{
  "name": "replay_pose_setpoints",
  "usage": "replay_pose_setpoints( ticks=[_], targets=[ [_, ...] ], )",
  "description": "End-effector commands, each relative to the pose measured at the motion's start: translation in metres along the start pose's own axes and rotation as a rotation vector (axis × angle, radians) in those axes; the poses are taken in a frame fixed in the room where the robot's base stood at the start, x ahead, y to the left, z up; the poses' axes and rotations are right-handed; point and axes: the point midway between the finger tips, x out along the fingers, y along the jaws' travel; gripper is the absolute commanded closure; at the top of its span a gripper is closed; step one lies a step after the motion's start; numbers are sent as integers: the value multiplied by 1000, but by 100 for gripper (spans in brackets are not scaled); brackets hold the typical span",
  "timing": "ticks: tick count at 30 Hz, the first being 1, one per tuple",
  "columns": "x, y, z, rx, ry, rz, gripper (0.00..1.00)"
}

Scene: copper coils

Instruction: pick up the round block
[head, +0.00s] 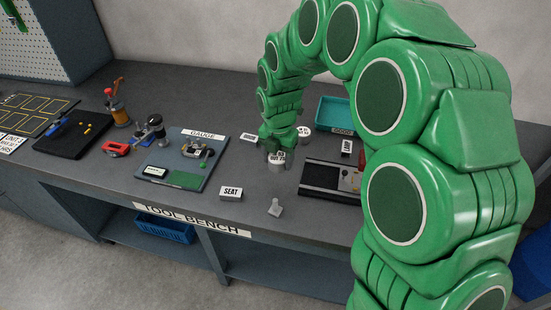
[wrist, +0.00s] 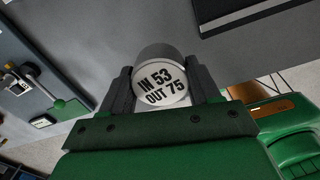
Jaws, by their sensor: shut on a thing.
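The round block (wrist: 163,82) is a short grey cylinder with a white top face that reads "IN 53 OUT 75". In the wrist view it sits between the two dark jaws of my gripper (wrist: 163,95), which is shut on its sides. In the head view my gripper (head: 279,146) points down over the bench, with the round block (head: 277,160) at its tip. I cannot tell whether the block touches the bench top. My fingers partly hide it.
Another round labelled piece (head: 304,131) stands just behind. A teal bin (head: 333,112) is at the back. A black and silver device (head: 325,178) lies to the right, the gauge board (head: 184,172) to the left. A SEAT block (head: 230,191) and a small grey part (head: 275,208) are in front.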

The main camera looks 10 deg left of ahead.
Motion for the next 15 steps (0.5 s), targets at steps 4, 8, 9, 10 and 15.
replay_pose_setpoints(
  ticks=[4, 8, 9, 10, 15],
  targets=[
    [-13, -13, -15, 1, -4, 5, 77],
    [-19, -25, -30, -1, -1, 2, 77],
    [-22, -29, -34, 0, -2, 3, 77],
    [-24, -31, -36, 0, -3, 4, 77],
    [-32, -44, -51, 0, -1, 4, 77]
  ],
)
